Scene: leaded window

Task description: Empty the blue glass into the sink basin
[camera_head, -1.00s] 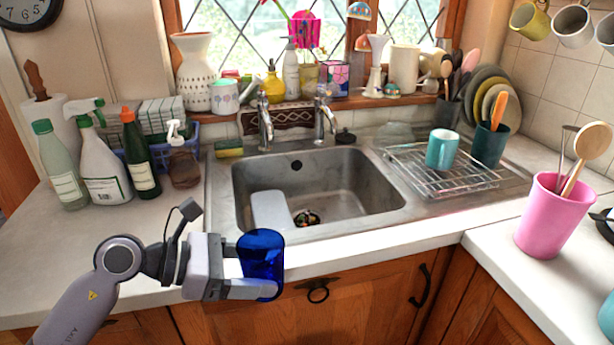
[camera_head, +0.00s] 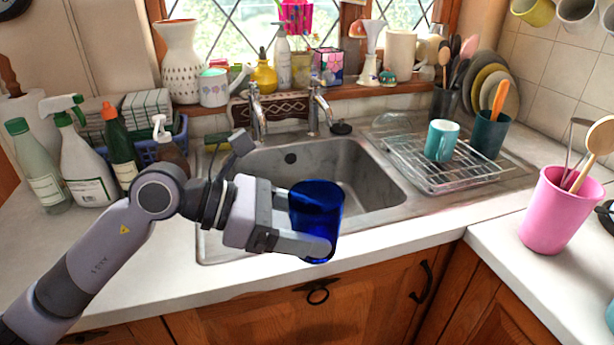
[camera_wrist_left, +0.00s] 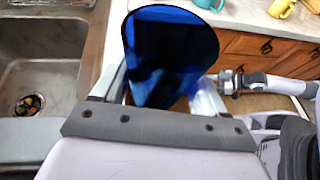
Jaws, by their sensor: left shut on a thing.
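The blue glass (camera_head: 316,212) is translucent dark blue and held roughly upright in front of the sink, over the counter's front edge in the head view. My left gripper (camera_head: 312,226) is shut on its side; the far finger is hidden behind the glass. The glass fills the top middle of the left wrist view (camera_wrist_left: 168,58); I cannot make out what is inside. The metal sink basin (camera_head: 362,180) lies behind the glass, partly covered by my left arm. It shows at the left of the wrist view (camera_wrist_left: 45,75). My right gripper (camera_wrist_left: 232,82) shows small there; its jaws are unclear.
Two taps (camera_head: 257,112) stand behind the basin. A wire rack (camera_head: 440,170) with a teal mug (camera_head: 441,141) is right of it. A pink utensil pot (camera_head: 556,212) stands on the right counter. Several bottles (camera_head: 85,170) crowd the left counter.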

